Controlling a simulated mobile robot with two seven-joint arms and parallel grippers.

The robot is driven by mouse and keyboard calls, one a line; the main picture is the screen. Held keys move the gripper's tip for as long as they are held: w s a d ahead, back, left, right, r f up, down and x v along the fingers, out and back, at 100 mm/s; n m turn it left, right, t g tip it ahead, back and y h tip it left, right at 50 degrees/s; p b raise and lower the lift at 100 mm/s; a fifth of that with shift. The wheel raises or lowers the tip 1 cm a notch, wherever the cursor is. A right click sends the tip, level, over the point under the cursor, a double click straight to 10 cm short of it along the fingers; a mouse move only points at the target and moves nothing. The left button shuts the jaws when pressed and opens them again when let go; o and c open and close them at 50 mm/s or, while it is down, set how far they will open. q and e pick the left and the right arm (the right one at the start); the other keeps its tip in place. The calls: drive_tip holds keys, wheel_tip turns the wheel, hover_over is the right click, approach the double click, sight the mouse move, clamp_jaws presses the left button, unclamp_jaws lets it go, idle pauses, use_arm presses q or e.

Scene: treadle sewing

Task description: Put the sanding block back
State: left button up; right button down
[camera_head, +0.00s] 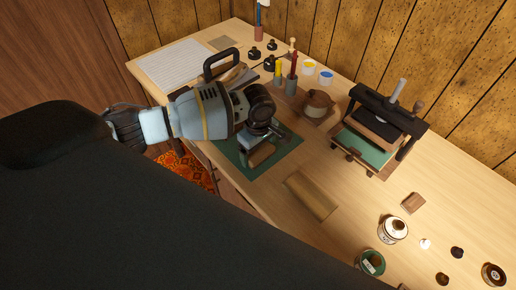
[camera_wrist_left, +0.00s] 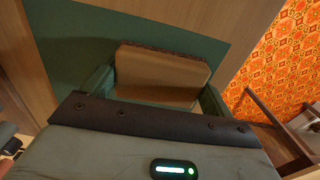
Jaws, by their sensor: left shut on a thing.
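The sanding block (camera_head: 262,154) is a small brown block over the green mat (camera_head: 228,152) at the near edge of the bench. In the left wrist view the block (camera_wrist_left: 160,76) shows a tan face and a dark, rough far edge. My left gripper (camera_head: 264,142) points down and is shut on the block, with a finger at each side in the wrist view (camera_wrist_left: 158,98). I cannot tell whether the block touches the mat (camera_wrist_left: 80,45). My right gripper is not in view.
A wooden board (camera_head: 311,195) lies right of the mat. A small brown block (camera_head: 413,203) and jars (camera_head: 393,229) are at the right. Bare bench surrounds the board.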

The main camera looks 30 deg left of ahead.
use_arm(q)
drive_tip(key=shift+f, duration=0.3)
drive_tip(key=o, duration=1)
drive_tip(key=shift+f, duration=0.1)
drive_tip(key=shift+o, duration=0.2)
drive_tip(key=shift+f, duration=0.1)
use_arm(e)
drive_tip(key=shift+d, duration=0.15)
use_arm(q)
drive_tip(key=shift+s, duration=0.15)
drive_tip(key=shift+f, duration=0.1)
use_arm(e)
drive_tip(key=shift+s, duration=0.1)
use_arm(q)
drive_tip(key=shift+b, duration=0.45)
drive_tip(key=r, duration=0.4)
drive_tip(key=r+p, duration=0.1)
drive_tip(key=r, duration=0.3)
drive_tip(key=shift+w+a+r, duration=0.15)
drive_tip(key=shift+w+r, duration=0.05)
drive_tip(key=shift+r, duration=0.35)
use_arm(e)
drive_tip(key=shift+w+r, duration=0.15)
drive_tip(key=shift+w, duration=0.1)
